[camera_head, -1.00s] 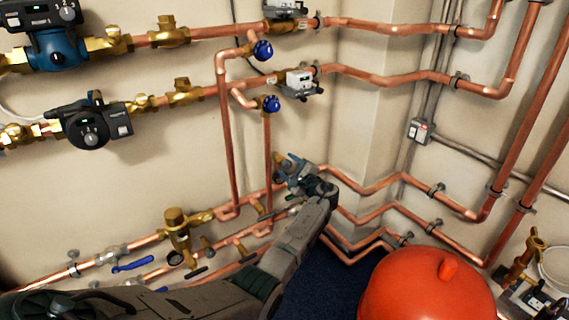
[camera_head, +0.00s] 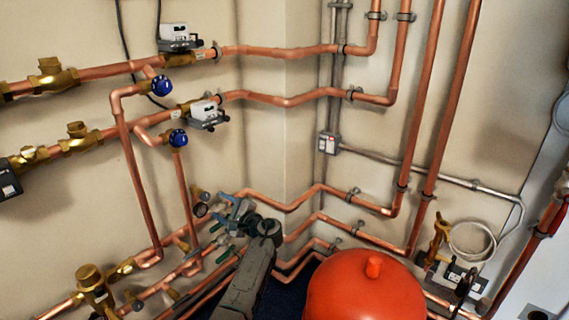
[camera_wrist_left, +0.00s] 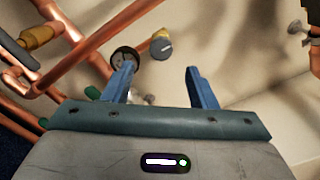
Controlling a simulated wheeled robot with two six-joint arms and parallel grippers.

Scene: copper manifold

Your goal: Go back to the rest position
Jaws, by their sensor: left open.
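My left gripper (camera_head: 232,213) is at the lower middle of the head view, in front of the lower copper pipes near the wall corner. In the left wrist view its two blue fingers (camera_wrist_left: 160,85) stand apart with nothing between them. A round gauge (camera_wrist_left: 124,60) and a small grey-faced knob (camera_wrist_left: 161,46) lie beyond the fingers, near the left one. I cannot tell how far the fingertips are from them. My right gripper is not in view.
Copper pipes (camera_head: 290,100) run along both walls, with blue-handled valves (camera_head: 178,138) and brass fittings (camera_head: 94,286) on the left. A red tank (camera_head: 365,290) stands at the bottom, right of my left arm. A grey box (camera_head: 328,143) is on the right wall.

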